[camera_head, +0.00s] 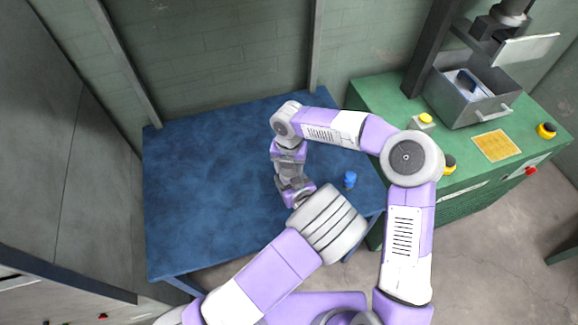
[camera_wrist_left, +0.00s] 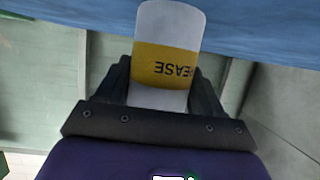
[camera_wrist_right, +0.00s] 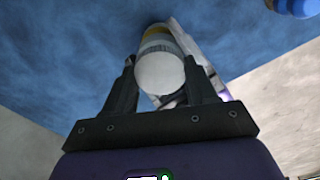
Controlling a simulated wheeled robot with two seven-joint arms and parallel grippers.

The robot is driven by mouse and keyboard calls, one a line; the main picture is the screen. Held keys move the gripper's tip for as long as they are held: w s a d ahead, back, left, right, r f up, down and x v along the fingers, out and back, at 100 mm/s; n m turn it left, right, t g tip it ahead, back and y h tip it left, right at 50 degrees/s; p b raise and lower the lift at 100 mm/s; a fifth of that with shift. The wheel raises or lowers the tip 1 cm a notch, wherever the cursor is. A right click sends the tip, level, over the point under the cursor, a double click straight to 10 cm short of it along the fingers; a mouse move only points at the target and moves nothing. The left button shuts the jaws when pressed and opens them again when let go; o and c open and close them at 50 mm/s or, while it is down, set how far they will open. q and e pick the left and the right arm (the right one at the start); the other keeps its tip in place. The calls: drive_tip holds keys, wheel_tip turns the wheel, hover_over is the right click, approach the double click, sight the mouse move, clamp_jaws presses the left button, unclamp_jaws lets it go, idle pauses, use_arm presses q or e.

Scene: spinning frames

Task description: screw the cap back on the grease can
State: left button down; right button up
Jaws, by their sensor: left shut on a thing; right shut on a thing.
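The grease can (camera_wrist_left: 168,62) is white with a yellow band that carries black lettering; in the left wrist view it appears upside down. My left gripper (camera_wrist_left: 160,75) is shut on the can's sides. In the right wrist view my right gripper (camera_wrist_right: 161,75) is shut on a white round piece, the cap (camera_wrist_right: 160,74). The can's yellow band (camera_wrist_right: 156,33) shows just beyond it, in line with it. I cannot tell whether cap and can touch. In the head view the right gripper (camera_head: 297,192) is over the table, and the left gripper is hidden behind its arm.
A blue table (camera_head: 205,195) lies below, its left side clear. A small blue object (camera_head: 349,180) stands near its right edge, also in the right wrist view (camera_wrist_right: 297,6). A green machine bench (camera_head: 385,92) with a grey metal box (camera_head: 462,108) stands at the right.

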drive_tip(key=o, duration=1.2)
drive_tip(key=shift+c, duration=0.2)
drive_tip(key=shift+r, duration=2.25)
drive_tip(key=shift+c, duration=0.3)
drive_tip(key=n, duration=0.1)
drive_tip(key=r+n, duration=0.1)
drive_tip(key=n, duration=0.3)
drive_tip(key=shift+r, duration=0.3)
drive_tip(key=n, duration=0.1)
drive_tip(key=r+n, duration=0.1)
drive_tip(key=n, duration=0.3)
drive_tip(key=shift+r, duration=0.4)
